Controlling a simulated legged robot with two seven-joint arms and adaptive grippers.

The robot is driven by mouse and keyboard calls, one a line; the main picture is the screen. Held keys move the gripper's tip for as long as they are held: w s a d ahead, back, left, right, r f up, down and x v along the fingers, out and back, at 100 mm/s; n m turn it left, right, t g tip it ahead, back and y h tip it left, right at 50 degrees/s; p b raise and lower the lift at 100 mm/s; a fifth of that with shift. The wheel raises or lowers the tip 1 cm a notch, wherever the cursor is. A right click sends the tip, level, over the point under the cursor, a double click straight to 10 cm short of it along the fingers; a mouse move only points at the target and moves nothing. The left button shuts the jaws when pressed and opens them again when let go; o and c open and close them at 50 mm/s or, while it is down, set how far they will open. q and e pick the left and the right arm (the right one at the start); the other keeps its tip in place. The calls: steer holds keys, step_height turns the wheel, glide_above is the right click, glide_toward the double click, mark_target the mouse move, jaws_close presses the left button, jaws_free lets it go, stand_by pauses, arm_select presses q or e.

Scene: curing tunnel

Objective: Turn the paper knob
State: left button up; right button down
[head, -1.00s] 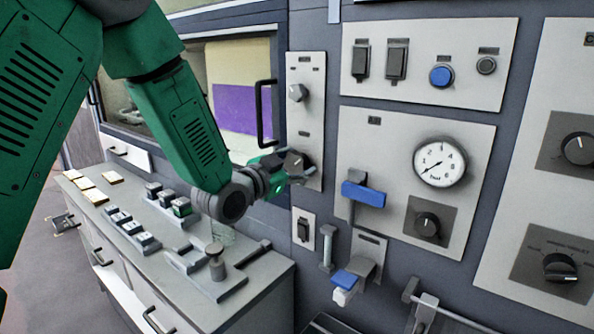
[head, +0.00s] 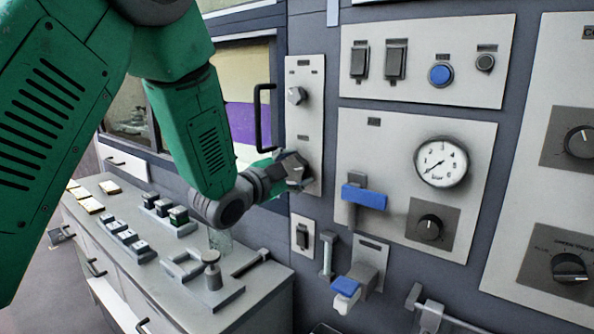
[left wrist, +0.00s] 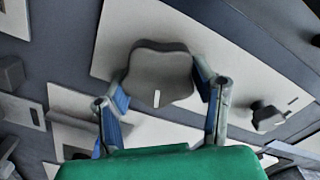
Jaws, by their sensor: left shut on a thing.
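A dark grey lobed knob (left wrist: 158,62) with a white pointer mark sits low on the narrow light panel (head: 304,122). The panel's lettering is too small to read, so I cannot confirm the knob's label. My left gripper (head: 298,172) is at this knob and mostly hides it in the head view. In the left wrist view, its two blue-padded fingers stand on opposite sides of the knob, shut on it. A lighter grey knob (head: 297,95) is higher on the same panel, clear of the gripper. My right gripper is not in view.
A black handle (head: 263,118) stands out from the window left of the panel. A blue-handled lever (head: 364,196), a pressure gauge (head: 441,162) and another knob (head: 430,228) are to the right. A bench (head: 268,288) with several small blocks is below.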

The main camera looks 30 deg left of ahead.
arm_select(q)
steer(key=shift+f, duration=0.15)
steer(key=o, duration=1.2)
steer(key=shift+s, duration=0.2)
steer(key=s, duration=0.7)
steer(key=s+a, duration=0.1)
steer(key=s, duration=0.3)
steer(key=shift+s, duration=0.3)
steer(key=shift+f, duration=0.1)
